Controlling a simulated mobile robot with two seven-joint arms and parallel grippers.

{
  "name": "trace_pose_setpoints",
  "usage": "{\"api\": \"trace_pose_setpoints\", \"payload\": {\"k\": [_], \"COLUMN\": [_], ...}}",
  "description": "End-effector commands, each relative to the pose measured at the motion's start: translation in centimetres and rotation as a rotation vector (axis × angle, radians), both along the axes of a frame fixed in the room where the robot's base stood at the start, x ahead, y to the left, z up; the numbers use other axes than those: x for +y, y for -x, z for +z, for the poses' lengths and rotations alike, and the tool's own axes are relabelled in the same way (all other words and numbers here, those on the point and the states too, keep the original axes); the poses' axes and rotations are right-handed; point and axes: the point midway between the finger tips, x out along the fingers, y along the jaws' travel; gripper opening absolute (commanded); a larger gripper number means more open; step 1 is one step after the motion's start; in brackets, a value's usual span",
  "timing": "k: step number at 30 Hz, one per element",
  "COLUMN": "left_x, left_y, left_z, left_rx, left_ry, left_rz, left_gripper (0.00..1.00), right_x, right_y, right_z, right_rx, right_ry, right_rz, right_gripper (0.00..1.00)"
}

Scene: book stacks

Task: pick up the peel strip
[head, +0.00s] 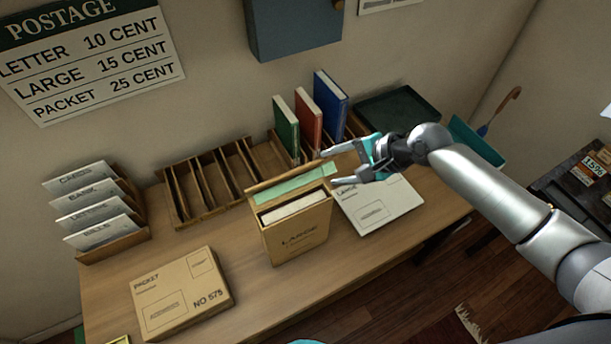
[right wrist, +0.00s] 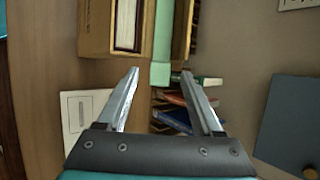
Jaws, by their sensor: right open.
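The peel strip (head: 298,184) is a pale green band along the open flap of a brown box marked LARGE (head: 303,238), which stands upright on the desk with white contents showing. In the right wrist view the strip (right wrist: 162,42) runs down from the top, and its lower end lies between and beyond my fingertips. My right gripper (head: 343,167) is open and empty, just right of the strip's right end; it also shows in the right wrist view (right wrist: 160,72). I cannot tell whether a finger touches the strip. My left gripper is out of view.
Green (head: 286,126), red (head: 308,118) and blue (head: 330,102) books stand in a wooden rack (head: 212,183) behind. A flat white parcel (head: 382,211) lies under my right gripper. A packet (head: 182,293) lies front left, near a letter sorter (head: 112,243).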

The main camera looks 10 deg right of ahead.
Motion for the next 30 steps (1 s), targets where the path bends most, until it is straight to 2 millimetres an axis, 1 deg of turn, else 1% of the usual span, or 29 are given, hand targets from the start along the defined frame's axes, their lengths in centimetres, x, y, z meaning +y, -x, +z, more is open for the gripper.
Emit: {"api": "trace_pose_setpoints", "payload": {"k": [8,25,26,30], "left_x": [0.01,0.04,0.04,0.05], "left_y": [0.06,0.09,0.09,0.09], "left_z": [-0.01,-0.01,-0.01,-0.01], "left_rx": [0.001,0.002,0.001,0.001], "left_ry": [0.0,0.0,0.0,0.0], "left_rz": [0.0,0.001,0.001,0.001], "left_gripper": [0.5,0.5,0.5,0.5], "right_x": [0.13,0.1,0.1,0.1], "right_y": [-0.11,-0.08,-0.08,-0.08], "right_z": [-0.17,-0.17,-0.17,-0.17], "right_rx": [0.0,0.001,0.001,0.001], "right_ry": [0.001,0.001,0.001,0.001], "right_rz": [-0.001,0.0,0.0,0.0], "right_gripper": [0.66,0.02,0.0,0.0]}}
